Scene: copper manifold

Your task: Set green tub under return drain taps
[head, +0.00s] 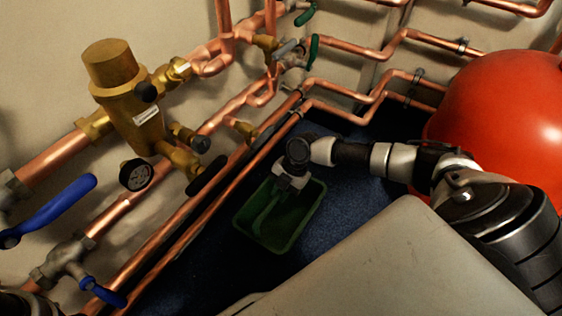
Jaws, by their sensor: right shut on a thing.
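The green tub (249,236) is a rectangular open tub low over the dark blue floor, right of the lower copper pipes. My right gripper (287,188) reaches in from the right and is shut on the tub at its upper end. The jaw tips are partly hidden by the wrist, and I cannot tell whether the tub touches the floor. Taps with green handles (314,49) sit on the pipes at the top middle, above and beyond the tub. I cannot tell which taps are the return drains.
A big red vessel (505,115) stands at the right. A brass valve (134,108), pressure gauge (136,175) and blue lever handle (52,207) stick out from the left wall. Copper pipes (170,235) run low along it. Some blue floor (350,205) is clear right of the tub.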

